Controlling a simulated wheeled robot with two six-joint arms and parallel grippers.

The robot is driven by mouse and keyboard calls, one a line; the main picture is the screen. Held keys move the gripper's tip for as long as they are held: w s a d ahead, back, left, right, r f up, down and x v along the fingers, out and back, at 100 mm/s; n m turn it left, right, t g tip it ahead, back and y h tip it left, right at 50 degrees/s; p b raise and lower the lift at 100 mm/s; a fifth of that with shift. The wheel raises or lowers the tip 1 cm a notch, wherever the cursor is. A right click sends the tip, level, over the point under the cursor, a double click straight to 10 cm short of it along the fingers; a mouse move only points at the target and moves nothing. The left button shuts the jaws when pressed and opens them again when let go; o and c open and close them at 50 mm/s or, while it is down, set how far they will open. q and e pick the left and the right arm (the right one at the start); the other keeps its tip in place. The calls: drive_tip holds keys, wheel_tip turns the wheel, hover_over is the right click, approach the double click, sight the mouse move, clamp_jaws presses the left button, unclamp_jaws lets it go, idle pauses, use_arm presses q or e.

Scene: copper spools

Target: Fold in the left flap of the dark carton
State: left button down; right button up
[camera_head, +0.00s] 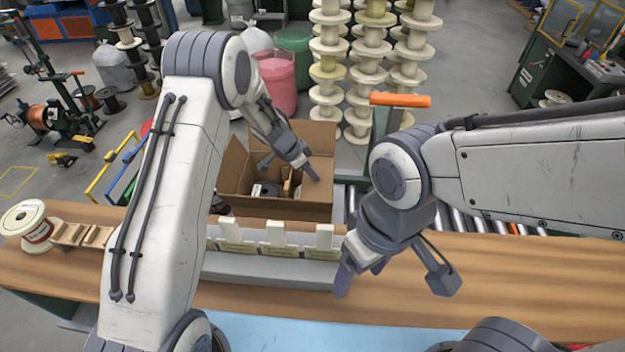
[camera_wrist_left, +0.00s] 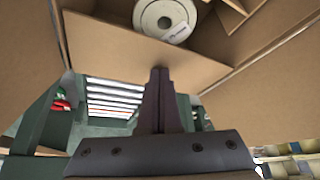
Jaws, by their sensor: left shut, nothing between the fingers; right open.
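The carton (camera_head: 280,208) stands open behind the workbench; its cardboard looks brown. Its left flap (camera_head: 235,168) stands up and outward at the left side in the head view. Inside the carton are a spool, which shows in the left wrist view (camera_wrist_left: 165,17), and cardboard dividers (camera_head: 291,184). My left gripper (camera_head: 313,175) is shut and empty, over the carton's right part in the head view. In the left wrist view its fingertips (camera_wrist_left: 160,72) overlap a cardboard panel (camera_wrist_left: 105,48); contact cannot be told. My right gripper (camera_head: 361,277) is open and empty above the bench, right of the carton.
A roller conveyor (camera_head: 470,222) runs behind the bench. Tall stacks of spools (camera_head: 330,70) stand behind the carton. A spool (camera_head: 30,225) sits at the bench's left end.

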wheel_tip(320, 180, up, 10)
drive_tip(key=p, duration=1)
drive_tip(key=shift+r, duration=0.25)
